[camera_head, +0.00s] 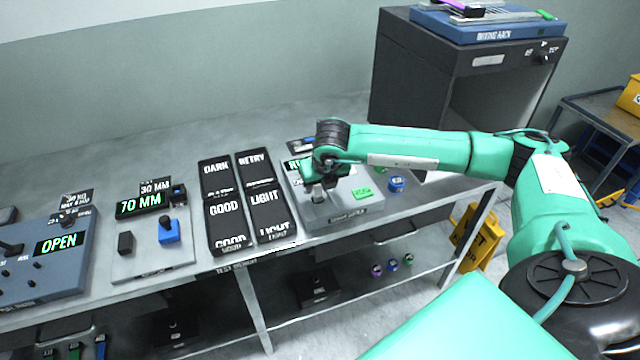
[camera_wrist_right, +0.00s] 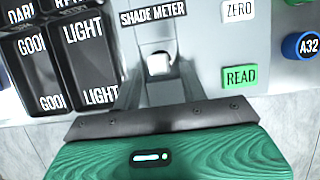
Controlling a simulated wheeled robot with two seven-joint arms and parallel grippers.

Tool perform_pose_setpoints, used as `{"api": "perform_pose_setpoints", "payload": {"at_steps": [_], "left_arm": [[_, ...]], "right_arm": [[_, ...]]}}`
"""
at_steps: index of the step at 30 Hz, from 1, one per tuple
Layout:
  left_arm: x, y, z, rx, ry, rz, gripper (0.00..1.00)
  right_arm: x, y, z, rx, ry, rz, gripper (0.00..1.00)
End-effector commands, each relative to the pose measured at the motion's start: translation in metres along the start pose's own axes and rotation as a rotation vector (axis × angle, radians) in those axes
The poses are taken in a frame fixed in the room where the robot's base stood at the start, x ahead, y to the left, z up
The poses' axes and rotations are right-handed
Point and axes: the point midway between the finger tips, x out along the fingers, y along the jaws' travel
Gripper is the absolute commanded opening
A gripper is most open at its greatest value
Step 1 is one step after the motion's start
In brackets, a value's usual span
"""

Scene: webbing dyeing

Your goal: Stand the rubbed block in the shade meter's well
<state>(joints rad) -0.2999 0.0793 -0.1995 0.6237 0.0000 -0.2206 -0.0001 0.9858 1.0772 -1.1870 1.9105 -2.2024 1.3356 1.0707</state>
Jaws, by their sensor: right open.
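The shade meter (camera_head: 345,212) is a grey box near the middle of the bench, with a green READ button (camera_wrist_right: 240,77) and a ZERO button (camera_wrist_right: 239,11). In the right wrist view a small white block (camera_wrist_right: 159,64) shows in the dark opening of the meter's well, below the SHADE METER label. It looks upright, seen from above; its depth in the well cannot be told. My right gripper (camera_head: 318,194) is over the meter. Its jaws (camera_wrist_right: 161,84) are open, with fingers either side of the well and apart from the block. My left gripper is out of view.
Black sorting trays (camera_head: 232,205) marked DARK, RETRY, GOOD and LIGHT stand just left of the meter. A blue round tag A32 (camera_head: 397,184) is at its right. A gauge reading 70 MM (camera_head: 146,204) and a machine reading OPEN (camera_head: 58,245) stand further left. A dark cabinet (camera_head: 405,85) rises behind my right arm.

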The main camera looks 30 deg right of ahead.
Motion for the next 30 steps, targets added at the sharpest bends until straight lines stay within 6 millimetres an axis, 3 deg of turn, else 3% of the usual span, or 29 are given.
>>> {"api": "perform_pose_setpoints", "payload": {"at_steps": [10,15,21,30], "left_arm": [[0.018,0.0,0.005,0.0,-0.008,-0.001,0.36],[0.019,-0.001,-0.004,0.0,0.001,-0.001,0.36],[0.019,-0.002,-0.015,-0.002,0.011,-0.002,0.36],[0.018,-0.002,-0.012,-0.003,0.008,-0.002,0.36]], "right_arm": [[-0.073,0.0,0.001,0.0,-0.007,0.003,0.43],[-0.101,0.001,0.0,-0.001,-0.005,0.002,0.43],[-0.114,0.0,0.0,-0.001,-0.001,0.001,0.43],[-0.115,0.0,0.0,0.0,-0.001,0.001,0.43]]}}
